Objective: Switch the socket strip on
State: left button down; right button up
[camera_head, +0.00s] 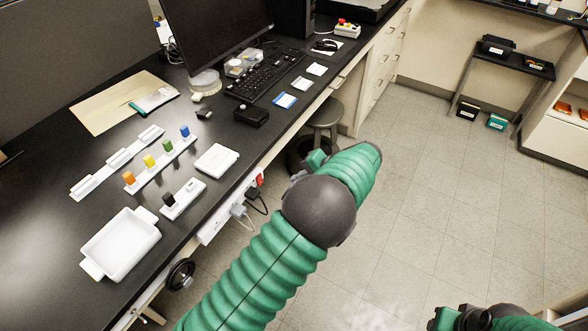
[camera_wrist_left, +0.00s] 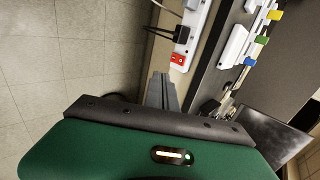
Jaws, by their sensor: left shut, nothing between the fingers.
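The white socket strip (camera_head: 225,212) is fixed along the bench's front side, with dark and light plugs in it. Its red switch (camera_head: 260,179) is at the far end. In the left wrist view the strip (camera_wrist_left: 196,22) runs down from the top edge, and the red switch (camera_wrist_left: 178,60) is at its lower end. My left gripper (camera_wrist_left: 162,76) is shut and empty, its fingertips just below the switch in that view, seemingly a small gap away. The switch position cannot be told.
The black bench (camera_head: 50,230) carries a white tray (camera_head: 122,240), a keyboard (camera_head: 268,74) and a monitor. A stool (camera_head: 326,113) stands beside the bench.

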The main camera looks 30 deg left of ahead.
pick_arm(q)
jog(key=s, duration=0.1)
send_near(260, 180)
jog(key=shift+d+f+x, duration=0.55)
jog(key=shift+x, duration=3.05)
jog(key=shift+w+p, duration=0.1)
jog(key=shift+p, duration=0.3)
pick_arm(e)
jog(key=shift+s+r, duration=0.45)
jog(key=shift+r, duration=0.1)
pick_arm(q)
jog(key=shift+a+f, duration=0.1)
pick_arm(e)
jog(key=shift+d+f, duration=0.15)
